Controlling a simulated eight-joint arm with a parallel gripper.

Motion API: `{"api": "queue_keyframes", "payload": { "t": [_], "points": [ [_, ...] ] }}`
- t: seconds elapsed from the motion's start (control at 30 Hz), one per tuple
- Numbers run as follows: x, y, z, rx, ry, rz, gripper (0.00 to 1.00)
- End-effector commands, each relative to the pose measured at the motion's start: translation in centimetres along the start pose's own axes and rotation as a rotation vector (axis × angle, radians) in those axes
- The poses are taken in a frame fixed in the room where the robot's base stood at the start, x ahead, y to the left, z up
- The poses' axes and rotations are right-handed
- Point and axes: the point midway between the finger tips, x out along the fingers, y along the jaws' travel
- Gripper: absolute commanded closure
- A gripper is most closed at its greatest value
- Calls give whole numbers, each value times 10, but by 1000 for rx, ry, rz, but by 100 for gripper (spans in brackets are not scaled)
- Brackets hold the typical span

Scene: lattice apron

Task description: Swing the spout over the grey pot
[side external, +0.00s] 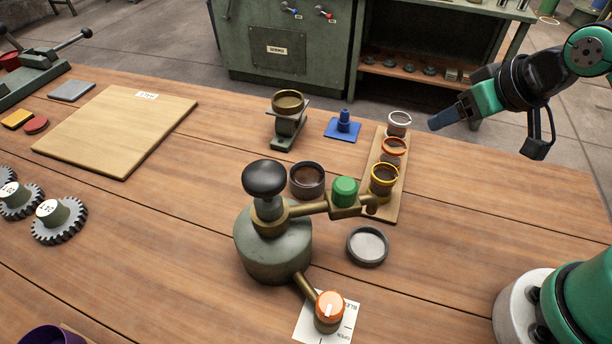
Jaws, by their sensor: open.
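A green-grey pump body (272,245) with a black ball knob stands at the middle of the table. Its brass spout (306,209) reaches right, past a green knob (344,190), and its tip lies by the near side of the yellow-rimmed pot (384,180). A pot with a pale grey rim (399,122) stands at the far end of the wooden strip, beyond the orange-rimmed pot (393,148). The spout tip is not over the grey-rimmed pot. My gripper (447,117) is open, in the air right of the grey-rimmed pot, apart from the spout; its blue fingers overlap in this view.
A dark pot (307,181) stands behind the spout; a shallow grey dish (367,246) lies in front. An orange knob (329,308) sits low on the pump's pipe. A blue stand (344,126) and a small brass bowl (288,104) are behind.

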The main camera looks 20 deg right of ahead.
Motion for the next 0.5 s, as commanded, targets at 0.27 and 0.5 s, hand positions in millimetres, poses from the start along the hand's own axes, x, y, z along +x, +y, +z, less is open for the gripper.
{"api": "queue_keyframes", "payload": {
  "t": [0.27,0.5],
  "points": [
    [-4,-28,-10,-76,-94,-57,30],
    [-21,-117,-18,-335,-401,-162,30]
  ]
}}
